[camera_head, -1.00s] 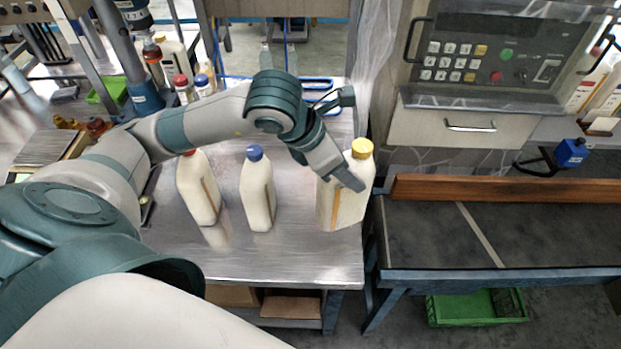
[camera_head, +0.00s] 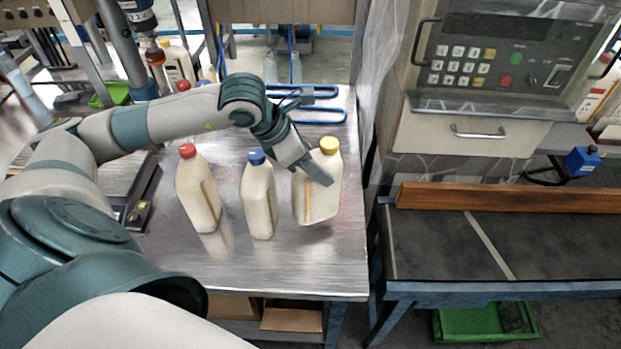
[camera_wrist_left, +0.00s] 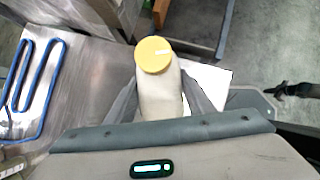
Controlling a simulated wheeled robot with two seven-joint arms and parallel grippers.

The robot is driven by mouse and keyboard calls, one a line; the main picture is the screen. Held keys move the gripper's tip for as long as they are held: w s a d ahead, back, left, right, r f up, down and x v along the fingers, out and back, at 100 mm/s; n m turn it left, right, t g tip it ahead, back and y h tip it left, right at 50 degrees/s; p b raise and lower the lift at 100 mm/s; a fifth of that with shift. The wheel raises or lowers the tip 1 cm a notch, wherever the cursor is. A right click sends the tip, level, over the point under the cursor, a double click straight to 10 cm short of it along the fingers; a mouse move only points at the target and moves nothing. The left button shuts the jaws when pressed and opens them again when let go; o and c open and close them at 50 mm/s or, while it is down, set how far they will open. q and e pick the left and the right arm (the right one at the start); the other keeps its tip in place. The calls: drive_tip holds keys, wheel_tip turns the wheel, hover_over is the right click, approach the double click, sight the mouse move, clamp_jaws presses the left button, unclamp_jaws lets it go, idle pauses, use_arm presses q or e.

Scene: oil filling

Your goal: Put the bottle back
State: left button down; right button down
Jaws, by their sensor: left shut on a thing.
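The yellow-capped bottle (camera_head: 322,200) is cream-coloured, upright or nearly so, at the right of the steel table (camera_head: 290,268). My left gripper (camera_head: 318,178) is shut on it below the cap. In the left wrist view the bottle's yellow cap (camera_wrist_left: 154,54) shows between the two fingers (camera_wrist_left: 158,98). I cannot tell whether its base touches the table. A blue-capped bottle (camera_head: 259,200) stands just left of it, and a red-capped bottle (camera_head: 198,195) stands further left. My right gripper is not in view.
A conveyor (camera_head: 440,245) with a wooden rail (camera_head: 510,198) lies right of the table. A control panel (camera_head: 500,60) stands behind it. A blue looped rack (camera_head: 310,115) lies at the table's back. The table's front strip is clear.

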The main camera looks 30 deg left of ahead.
use_arm(q)
drive_tip(key=shift+w+a+f, duration=0.15)
drive_tip(key=shift+a+f, duration=0.1)
drive_tip(key=shift+a, duration=0.2)
drive_tip(key=shift+w+a+f, duration=0.15)
drive_tip(key=shift+a+f, duration=0.05)
drive_tip(key=shift+a, duration=0.25)
drive_tip(key=shift+f+b, duration=0.65)
drive_tip(key=shift+f, duration=1.4)
drive_tip(key=c, duration=0.8)
unclamp_jaws()
drive_tip(key=shift+s+f, duration=0.1)
drive_tip(key=shift+c, duration=0.2)
